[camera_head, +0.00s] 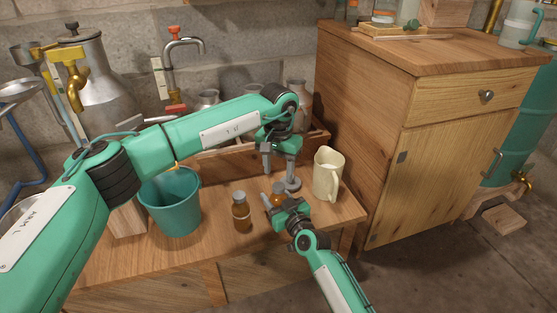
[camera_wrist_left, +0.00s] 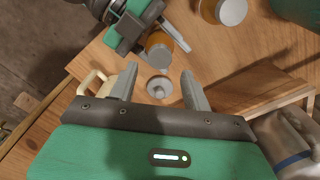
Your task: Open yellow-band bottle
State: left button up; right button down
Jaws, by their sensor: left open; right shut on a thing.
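My right gripper (camera_head: 287,211) is shut on an amber bottle (camera_head: 278,188) with a grey cap, which also shows in the left wrist view (camera_wrist_left: 160,50). I cannot make out a yellow band on it. My left gripper (camera_head: 279,168) is open, pointing down just above and behind this bottle. In the left wrist view, a small round grey piece with a raised centre (camera_wrist_left: 158,87) shows between the left fingertips, apart from both. A second amber bottle with a grey cap (camera_head: 241,212) stands upright on the table, left of the held one.
A cream mug (camera_head: 328,174) stands just right of the grippers. A teal bucket (camera_head: 172,204) stands left of the second bottle. A wooden crate (camera_head: 230,163) lies behind, under my left arm. A wooden cabinet (camera_head: 385,130) rises at the right. Bare table (camera_head: 215,250) shows in front.

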aim_at(278, 186)
pick_arm(q)
jog(key=shift+f, duration=2.5)
